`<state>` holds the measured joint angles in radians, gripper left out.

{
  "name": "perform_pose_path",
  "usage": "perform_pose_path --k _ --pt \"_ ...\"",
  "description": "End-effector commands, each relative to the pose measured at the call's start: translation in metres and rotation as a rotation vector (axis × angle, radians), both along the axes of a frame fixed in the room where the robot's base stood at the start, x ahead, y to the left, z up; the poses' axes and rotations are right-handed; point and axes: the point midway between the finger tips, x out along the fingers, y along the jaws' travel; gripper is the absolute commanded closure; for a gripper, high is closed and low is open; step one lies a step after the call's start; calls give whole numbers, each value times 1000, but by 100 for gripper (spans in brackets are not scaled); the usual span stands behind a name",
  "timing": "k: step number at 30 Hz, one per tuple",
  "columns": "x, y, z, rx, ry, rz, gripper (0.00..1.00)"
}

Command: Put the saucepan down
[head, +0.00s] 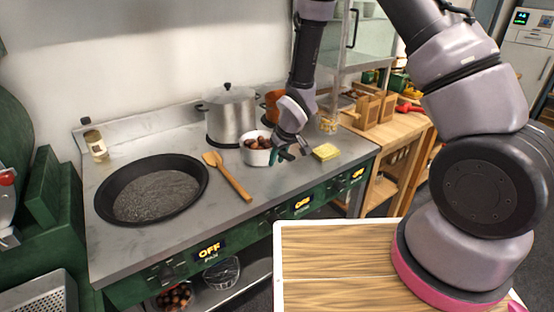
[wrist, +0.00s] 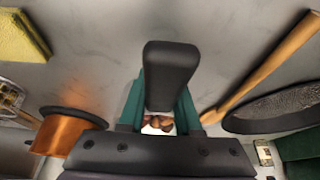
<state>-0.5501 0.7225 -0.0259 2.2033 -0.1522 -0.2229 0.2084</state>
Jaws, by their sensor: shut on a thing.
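The white saucepan (head: 256,157) holds brown chestnuts and is upright over the grey counter, in front of the steel pot. I cannot tell whether its base touches the counter. My gripper (head: 287,154) is at its right side, shut on its dark handle. In the wrist view the black handle (wrist: 172,75) lies between the teal fingers of my gripper (wrist: 160,98). Chestnuts (wrist: 158,122) and a sliver of white rim show behind it; most of the saucepan is hidden there.
A wooden spatula (head: 230,177) lies close on the left, beside a wide black pan (head: 104,197). A lidded steel pot (head: 231,115) and a copper pot (head: 271,105) stand behind. A yellow sponge (head: 325,152) lies to the right. Bare counter (head: 285,178) lies in front.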

Motion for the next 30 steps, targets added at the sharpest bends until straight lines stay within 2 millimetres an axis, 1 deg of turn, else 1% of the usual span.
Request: perform_pose_path --k 10,11,12,13,23,26,30 --pt "1 1 -2 2 -3 0 100" --pt "0 0 -3 1 -1 -1 56" --pt "0 0 -3 1 -1 -1 41" --pt "0 0 -3 1 -1 -1 38" --pt "0 0 -1 1 -1 -1 38" --pt "-2 -2 7 2 -1 -2 38" --pt "-10 -7 29 3 -3 -2 38"
